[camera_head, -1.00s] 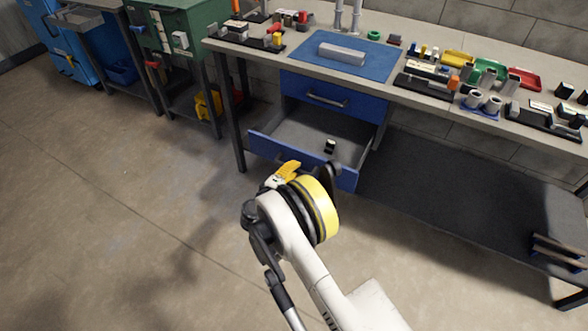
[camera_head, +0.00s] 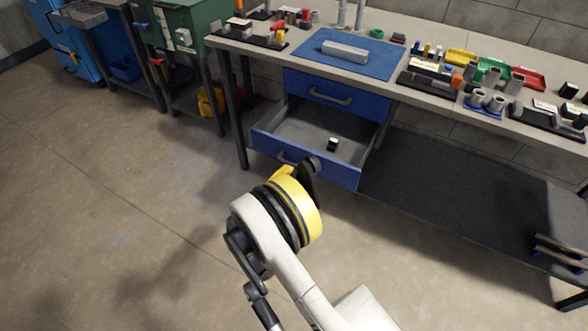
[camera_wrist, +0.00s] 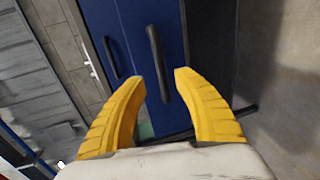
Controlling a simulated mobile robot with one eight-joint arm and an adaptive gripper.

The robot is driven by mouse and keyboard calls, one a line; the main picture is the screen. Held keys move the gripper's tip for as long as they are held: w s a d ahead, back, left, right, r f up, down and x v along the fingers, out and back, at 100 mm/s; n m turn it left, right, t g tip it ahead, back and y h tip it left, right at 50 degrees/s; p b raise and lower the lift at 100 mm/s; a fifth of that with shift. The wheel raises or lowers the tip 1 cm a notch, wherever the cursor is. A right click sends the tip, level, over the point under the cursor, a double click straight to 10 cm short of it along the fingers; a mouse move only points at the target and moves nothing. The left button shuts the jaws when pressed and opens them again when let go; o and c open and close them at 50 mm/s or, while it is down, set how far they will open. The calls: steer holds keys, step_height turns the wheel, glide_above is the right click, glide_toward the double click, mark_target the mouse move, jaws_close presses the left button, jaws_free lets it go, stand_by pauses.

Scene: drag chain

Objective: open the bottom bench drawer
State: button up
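The bottom drawer (camera_head: 335,176) of the bench is pulled out, and its grey inside (camera_head: 305,130) shows in the head view. A small black-and-white item (camera_head: 333,144) lies in it. The dark bottom drawer handle (camera_head: 284,158) is partly hidden behind my wrist. In the wrist view the long dark handle (camera_wrist: 158,62) on the blue front lies ahead of my gripper (camera_wrist: 161,77). The two yellow fingers are spread apart with nothing gripped between them. In the head view only a bit of a yellow finger (camera_head: 281,173) shows.
The top drawer (camera_head: 338,96) above is closed, with its own handle (camera_head: 330,97). The bench top (camera_head: 258,58) holds a blue mat (camera_head: 318,49), trays and small parts. A bench leg (camera_head: 237,110) stands left of the drawers. The floor (camera_head: 130,190) to the left is clear.

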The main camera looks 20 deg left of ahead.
steer(key=v, duration=0.5)
steer(key=shift+w, duration=0.1)
steer(key=w+d+r+m+g+h, duration=0.2)
steer(key=w+d+r+m+g, duration=0.2)
steer(key=w+d+r, duration=0.8)
steer(key=s+d+r+m+g, duration=0.2)
steer(key=s+d+r+m, duration=0.15)
steer(key=d+r, duration=0.95)
steer(key=s+d+r+m+g+y, duration=0.1)
steer(key=s+d+r+m, duration=0.1)
steer(key=s+d, duration=0.45)
steer(key=s+d+r+m+g, duration=0.1)
steer(key=s+d+r+m, duration=0.15)
steer(key=d, duration=0.75)
steer(key=s+d+m+y, duration=0.2)
steer(key=s+d+m, duration=0.3)
steer(key=s, duration=0.8)
steer(key=shift+s+d+f, duration=0.2)
steer(key=shift+s+d, duration=0.15)
steer(key=shift+d, duration=0.3)
